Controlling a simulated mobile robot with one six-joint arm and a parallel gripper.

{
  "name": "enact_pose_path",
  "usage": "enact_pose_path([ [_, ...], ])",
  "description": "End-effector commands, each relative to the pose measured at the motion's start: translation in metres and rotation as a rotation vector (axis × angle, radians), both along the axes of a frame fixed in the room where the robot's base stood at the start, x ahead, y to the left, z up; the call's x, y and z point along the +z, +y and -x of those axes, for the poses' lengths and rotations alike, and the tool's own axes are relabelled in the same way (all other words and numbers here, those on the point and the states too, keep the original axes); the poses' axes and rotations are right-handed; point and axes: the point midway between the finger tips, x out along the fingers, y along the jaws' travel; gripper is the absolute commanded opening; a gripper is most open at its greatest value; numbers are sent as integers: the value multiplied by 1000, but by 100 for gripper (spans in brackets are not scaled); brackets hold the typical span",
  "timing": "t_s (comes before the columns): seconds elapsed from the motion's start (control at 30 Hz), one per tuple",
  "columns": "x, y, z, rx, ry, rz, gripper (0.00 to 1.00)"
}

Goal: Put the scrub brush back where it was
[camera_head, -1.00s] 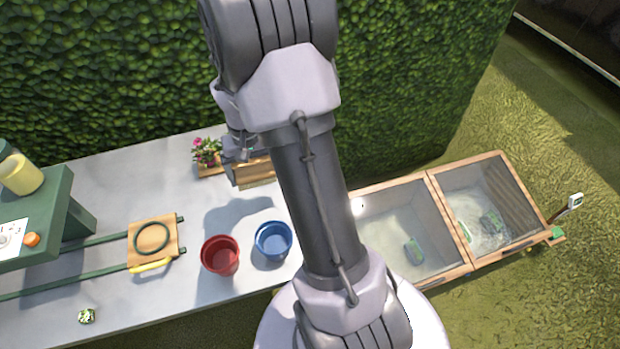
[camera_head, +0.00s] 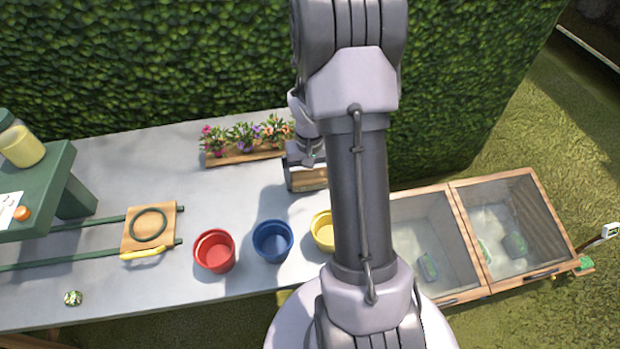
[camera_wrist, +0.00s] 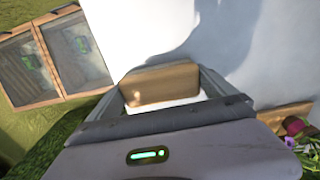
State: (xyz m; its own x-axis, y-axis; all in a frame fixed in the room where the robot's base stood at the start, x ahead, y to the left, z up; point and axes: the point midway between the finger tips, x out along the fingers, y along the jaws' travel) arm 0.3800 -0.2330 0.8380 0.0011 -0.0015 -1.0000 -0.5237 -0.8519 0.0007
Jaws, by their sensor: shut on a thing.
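My gripper (camera_head: 305,172) is at the right end of the flower planter, over the back of the grey table (camera_head: 120,170). In the wrist view, my gripper (camera_wrist: 170,98) is shut on a wooden block with a pale underside, which looks like the scrub brush (camera_wrist: 160,82). In the head view, part of the scrub brush (camera_head: 310,180) shows below my gripper, beside my arm. Whether it touches the table is unclear.
A planter (camera_head: 255,155) with flowers stands left of my gripper. Red (camera_head: 214,252), blue (camera_head: 272,241) and yellow (camera_head: 322,231) pots stand in front. A wooden-framed two-part bin (camera_head: 452,215) is right. A green stand (camera_head: 65,195) is left.

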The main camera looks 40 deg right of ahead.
Motion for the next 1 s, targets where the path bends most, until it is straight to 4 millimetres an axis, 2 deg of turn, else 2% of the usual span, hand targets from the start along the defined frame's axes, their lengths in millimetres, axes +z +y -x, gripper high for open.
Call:
enact_pose_path([
  [0.17,-3,0,0,0,0,0,36],
  [0.2,-3,0,0,0,0,0,100],
  [0.47,2,0,0,0,0,0,100],
  [0.57,21,0,-1,-1,-3,2,100],
  [0.8,91,0,-1,-1,-3,2,100],
  [0.9,110,0,0,-1,-2,1,100],
  [1.0,120,0,0,0,-1,1,100],
])
